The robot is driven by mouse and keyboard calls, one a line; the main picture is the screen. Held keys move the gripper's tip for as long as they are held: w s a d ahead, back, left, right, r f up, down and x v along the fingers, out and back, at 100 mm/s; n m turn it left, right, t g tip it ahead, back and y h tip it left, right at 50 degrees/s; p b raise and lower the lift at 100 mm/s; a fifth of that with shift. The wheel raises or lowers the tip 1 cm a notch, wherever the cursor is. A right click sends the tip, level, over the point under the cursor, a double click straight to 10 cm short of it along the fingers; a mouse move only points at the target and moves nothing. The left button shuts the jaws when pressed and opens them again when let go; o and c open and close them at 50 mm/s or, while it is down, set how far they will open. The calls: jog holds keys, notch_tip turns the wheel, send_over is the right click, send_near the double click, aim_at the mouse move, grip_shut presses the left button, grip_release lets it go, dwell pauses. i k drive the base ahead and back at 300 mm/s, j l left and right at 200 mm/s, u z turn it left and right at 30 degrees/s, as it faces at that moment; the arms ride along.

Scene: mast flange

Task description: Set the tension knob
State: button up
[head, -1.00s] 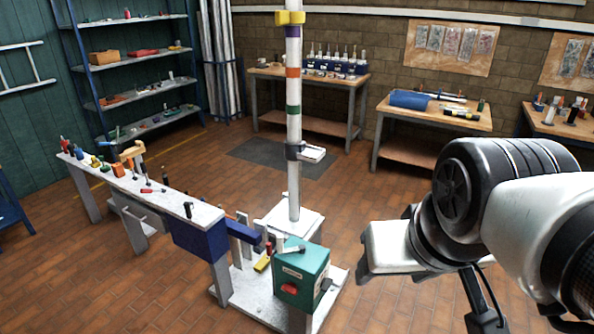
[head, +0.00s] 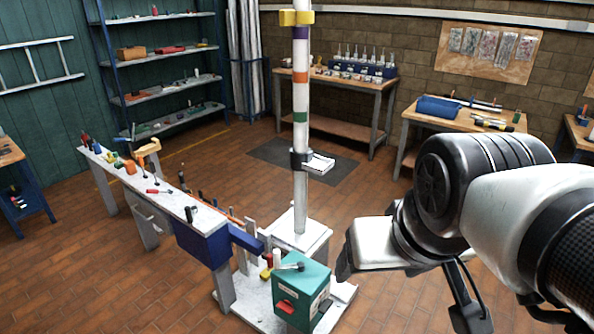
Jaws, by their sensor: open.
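A teal box (head: 302,283) stands on the pale base at the foot of the mast. It has a red knob-like part (head: 285,307) on its front and a lever with a dark end (head: 290,267) on top. The red part looks like the knob, but its setting and any label are too small to read. My gripper (head: 385,255) is at the right, on the end of my arm, above and to the right of the box. It is open and apart from the box, and its fingertips are hard to make out.
The white mast (head: 300,150) with coloured bands rises behind the box, with a small bracket (head: 318,162). A long narrow bench (head: 165,195) with tools runs left from the box. Workbenches (head: 335,85) and shelves (head: 160,60) line the walls. Open tiled floor lies at front left.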

aim_at(324, 306)
jog(key=i+l+u, duration=0.35)
jog(key=l, duration=0.25)
jog(key=i+l+u, duration=0.15)
jog(key=l, duration=0.2)
